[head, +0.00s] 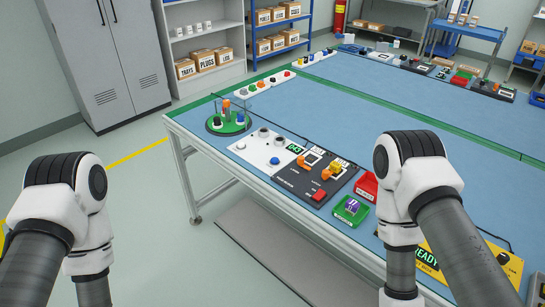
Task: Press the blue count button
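The blue button (274,161) is a small blue dome on a white panel (255,155) near the table's front edge. A small dark display with green characters (295,148) sits at the panel's right side; I cannot read it surely. A white button (241,146) and dark round knobs share the panel. Both my arms show, left at the picture's left and right at its right, with their lower links running down out of the frame. Neither gripper is visible. No arm covers the blue button.
A green turntable (216,127) with blue and orange pieces stands left of the panel. A black panel (290,180) with orange parts and a red button (318,194) lies right. A green box (350,212) and red bin (366,185) follow. The blue table middle (400,125) is clear.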

